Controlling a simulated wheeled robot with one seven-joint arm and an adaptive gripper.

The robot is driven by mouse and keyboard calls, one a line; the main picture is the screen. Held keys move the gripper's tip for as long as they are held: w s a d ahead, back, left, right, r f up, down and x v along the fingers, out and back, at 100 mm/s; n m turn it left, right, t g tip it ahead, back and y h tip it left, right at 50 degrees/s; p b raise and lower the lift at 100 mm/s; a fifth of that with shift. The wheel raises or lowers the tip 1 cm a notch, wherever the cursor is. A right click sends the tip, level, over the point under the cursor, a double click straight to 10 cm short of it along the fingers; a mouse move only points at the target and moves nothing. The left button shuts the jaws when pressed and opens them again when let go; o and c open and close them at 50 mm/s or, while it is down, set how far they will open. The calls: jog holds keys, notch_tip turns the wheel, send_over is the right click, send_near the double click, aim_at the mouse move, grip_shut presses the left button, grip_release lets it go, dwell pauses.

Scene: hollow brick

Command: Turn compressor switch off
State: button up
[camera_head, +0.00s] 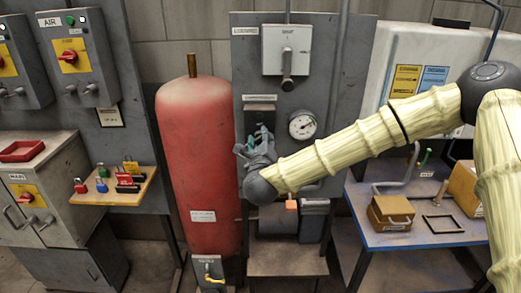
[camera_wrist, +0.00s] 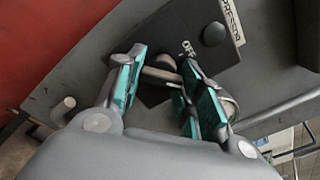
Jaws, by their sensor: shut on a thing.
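The compressor switch shows in the wrist view as a grey handle (camera_wrist: 163,74) on a dark plate (camera_wrist: 222,52). The plate carries the word OFF and a partly readable label. My gripper (camera_wrist: 162,68) has its teal-padded fingers on either side of the handle and is shut on it. The handle points across between the fingers; its exact setting is hard to tell. In the head view my gripper (camera_head: 258,143) is at the grey panel (camera_head: 335,75), just below the switch's dark upper plate (camera_head: 259,105). It hides the handle there.
A red tank (camera_head: 200,160) stands close left of my gripper. A pressure gauge (camera_head: 302,125) is just right of it, and a grey lever box (camera_head: 287,50) is above. A blue table (camera_head: 400,238) with boxes stands at right. Padlocks sit on a wooden shelf (camera_head: 95,198) at left.

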jog(key=n+b, duration=0.3)
jog(key=n, duration=0.2)
jog(key=shift+n, duration=0.3)
jog(key=shift+r+n+b, duration=0.15)
jog(key=shift+n+b, duration=0.95)
jog(key=shift+n, duration=1.1)
jog(key=shift+d, duration=0.1)
jog(key=o, duration=1)
jog(key=s, duration=1.2)
